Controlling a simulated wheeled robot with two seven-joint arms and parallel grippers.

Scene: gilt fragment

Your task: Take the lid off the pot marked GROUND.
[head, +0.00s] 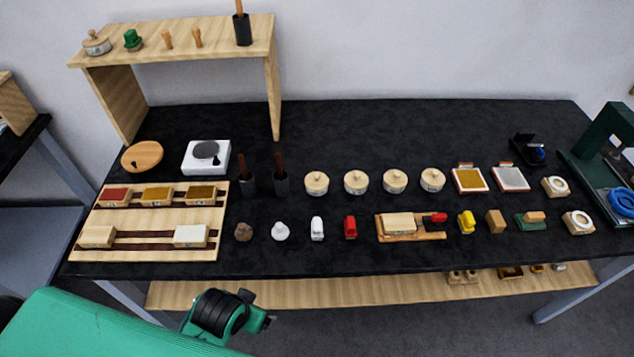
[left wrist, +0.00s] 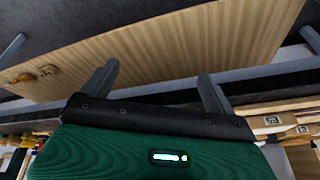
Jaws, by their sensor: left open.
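Several small round pots with pale wooden knobbed lids stand in a row at the middle of the black table: a first pot (head: 317,183), a second (head: 356,182), a third (head: 395,181) and a fourth (head: 432,180). All have their lids on. Their front labels are too small to read, so I cannot tell which is marked GROUND. Another lidded pot (head: 96,43) sits on the raised shelf. My left gripper (left wrist: 158,78) is open and empty in the left wrist view, over the lower wooden shelf, away from the pots. My right gripper is in neither view.
The black table (head: 350,125) is clear behind the pots. Left of them stand dark cups with brushes (head: 281,184). In front are small items, including a red one (head: 350,228) and a wooden tray (head: 411,237). Framed pads (head: 468,180) lie to the right. A lower shelf (head: 340,292) runs below.

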